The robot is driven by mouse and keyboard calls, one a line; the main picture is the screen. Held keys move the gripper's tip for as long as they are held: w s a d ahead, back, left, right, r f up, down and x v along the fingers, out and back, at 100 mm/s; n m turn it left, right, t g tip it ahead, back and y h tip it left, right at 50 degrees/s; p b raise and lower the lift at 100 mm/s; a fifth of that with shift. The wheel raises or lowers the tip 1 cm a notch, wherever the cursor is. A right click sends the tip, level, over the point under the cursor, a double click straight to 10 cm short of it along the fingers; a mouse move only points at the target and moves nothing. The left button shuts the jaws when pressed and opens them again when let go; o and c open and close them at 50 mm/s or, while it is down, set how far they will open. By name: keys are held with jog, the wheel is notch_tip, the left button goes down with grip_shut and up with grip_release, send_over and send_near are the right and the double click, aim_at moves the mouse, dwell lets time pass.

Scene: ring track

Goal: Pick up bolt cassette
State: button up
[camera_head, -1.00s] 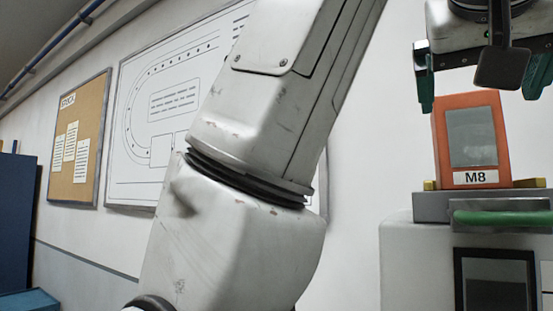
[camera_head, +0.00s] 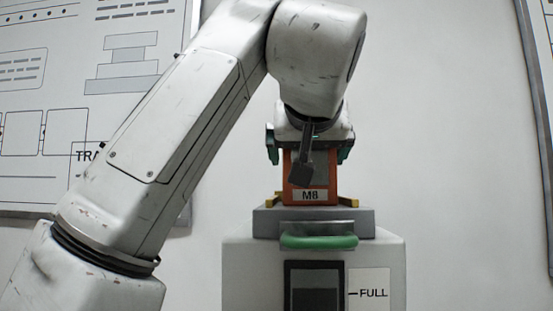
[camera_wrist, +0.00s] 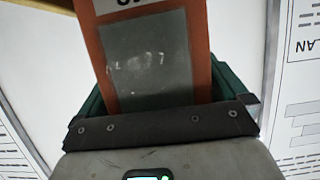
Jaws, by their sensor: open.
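The bolt cassette (camera_head: 331,180) is an orange upright box with a dark window and an M8 label, standing on a grey platform. My gripper (camera_head: 308,158) is above it, open, with its green fingers on the left and right of the cassette's upper part. A dark part of my wrist covers some of the cassette's front. In the wrist view the cassette (camera_wrist: 200,50) stands between the green fingers, its window and part of the label showing. Small gaps seem to remain beside it in the head view; actual contact is hard to tell.
Below is a pale cabinet (camera_head: 252,270) with a dark window (camera_head: 315,286) and a FULL sign (camera_head: 369,293). A wall board (camera_head: 50,120) hangs at left.

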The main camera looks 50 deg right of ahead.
jog(key=c, duration=0.9)
